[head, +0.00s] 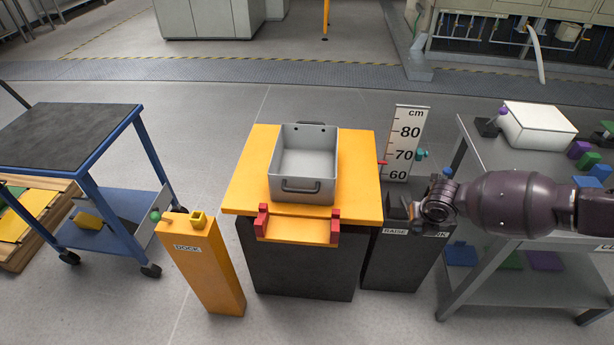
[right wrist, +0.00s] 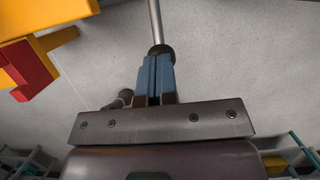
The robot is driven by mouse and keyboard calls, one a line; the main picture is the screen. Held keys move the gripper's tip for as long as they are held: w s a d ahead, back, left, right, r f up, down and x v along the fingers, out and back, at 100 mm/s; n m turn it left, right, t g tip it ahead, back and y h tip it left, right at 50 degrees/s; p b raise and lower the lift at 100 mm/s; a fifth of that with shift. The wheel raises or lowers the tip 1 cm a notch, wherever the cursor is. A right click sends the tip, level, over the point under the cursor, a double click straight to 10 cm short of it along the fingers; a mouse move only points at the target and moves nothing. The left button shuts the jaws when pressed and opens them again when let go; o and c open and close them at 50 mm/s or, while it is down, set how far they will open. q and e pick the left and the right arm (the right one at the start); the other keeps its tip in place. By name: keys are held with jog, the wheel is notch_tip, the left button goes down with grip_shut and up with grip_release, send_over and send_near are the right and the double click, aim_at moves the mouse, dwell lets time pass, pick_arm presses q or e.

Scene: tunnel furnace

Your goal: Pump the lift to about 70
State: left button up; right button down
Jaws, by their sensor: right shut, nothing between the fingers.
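The lift has a yellow top (head: 355,190) on a black base (head: 295,265). A white scale board (head: 408,115) marked in cm with 60, 70 and 80 stands behind its right side. A red pointer (head: 382,163) at the board's left edge sits a little below the 70 line. A teal marker (head: 421,154) sits level with about 70. A black pump box (head: 400,265) labelled RAISE stands right of the lift. My right gripper (head: 415,208) is above it, partly hiding it. In the right wrist view its blue fingers (right wrist: 155,75) are shut, lined up with a lever's black end (right wrist: 160,50); contact is unclear.
A grey metal bin (head: 303,185) stands on the lift top. A yellow DOCK post (head: 200,265) and a blue cart (head: 80,135) are at left. A grey table (head: 490,150) with a white box (head: 538,125) stands at right, under my arm.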

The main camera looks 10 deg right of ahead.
aim_at(418, 236)
pick_arm(q)
jog(key=shift+s+f, duration=0.1)
pick_arm(e)
jog(key=shift+s+f, duration=0.1)
jog(key=shift+f, duration=0.1)
jog(key=shift+s+f, duration=0.1)
jog(key=shift+f, duration=0.2)
jog(key=shift+s+f, duration=0.15)
jog(key=shift+f, duration=0.35)
jog(key=shift+s+a+f+b, duration=0.1)
jog(key=shift+s+f+b, duration=0.15)
jog(key=shift+f+b, duration=0.5)
pick_arm(q)
jog(key=shift+s+f, duration=0.25)
jog(key=shift+f, duration=0.65)
pick_arm(e)
jog(key=shift+f, duration=0.4)
pick_arm(q)
jog(key=shift+f, duration=0.1)
pick_arm(e)
jog(key=shift+s+f, duration=0.1)
